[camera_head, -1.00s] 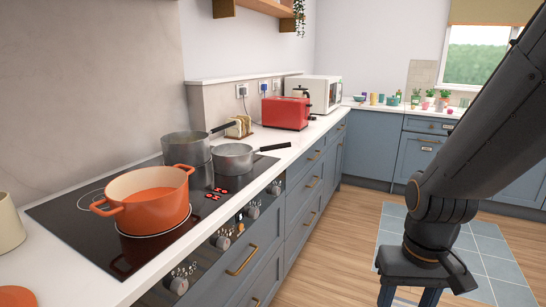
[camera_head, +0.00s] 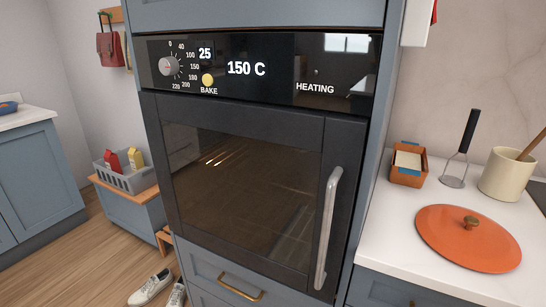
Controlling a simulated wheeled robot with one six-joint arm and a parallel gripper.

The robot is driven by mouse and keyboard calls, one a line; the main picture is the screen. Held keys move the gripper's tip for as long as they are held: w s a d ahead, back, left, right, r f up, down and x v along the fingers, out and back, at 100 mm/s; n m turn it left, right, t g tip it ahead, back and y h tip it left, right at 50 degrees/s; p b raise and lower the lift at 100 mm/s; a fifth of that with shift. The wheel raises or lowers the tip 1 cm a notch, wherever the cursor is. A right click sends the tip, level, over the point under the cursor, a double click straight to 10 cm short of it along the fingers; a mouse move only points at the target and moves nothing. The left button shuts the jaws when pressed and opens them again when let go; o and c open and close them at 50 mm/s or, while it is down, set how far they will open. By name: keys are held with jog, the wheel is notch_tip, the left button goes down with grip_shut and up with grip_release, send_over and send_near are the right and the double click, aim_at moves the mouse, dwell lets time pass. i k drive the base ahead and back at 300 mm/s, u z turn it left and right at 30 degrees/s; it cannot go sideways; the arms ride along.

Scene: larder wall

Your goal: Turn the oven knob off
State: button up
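The oven (camera_head: 250,190) is built into a tall blue cabinet in the middle of the head view, its dark glass door closed. The round grey oven knob (camera_head: 168,66) is at the upper left of the black control panel (camera_head: 275,66), ringed by numbers from 0 to 220. A display reads 150 C, and the word HEATING shows at the panel's right. A yellow button (camera_head: 208,79) sits above the word BAKE, with 25 above it. My gripper is not in view now.
A vertical metal door handle (camera_head: 328,228) stands out on the oven's right. The right counter holds an orange lid (camera_head: 468,238), a masher (camera_head: 463,150) and a cream pot (camera_head: 507,174). Shoes (camera_head: 152,288) lie on the floor at lower left, near a bench with a grey crate (camera_head: 125,176).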

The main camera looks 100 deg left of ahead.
aim_at(168, 66)
jog(key=u, duration=1.8)
jog(key=i, duration=0.25)
jog(key=u, duration=1.55)
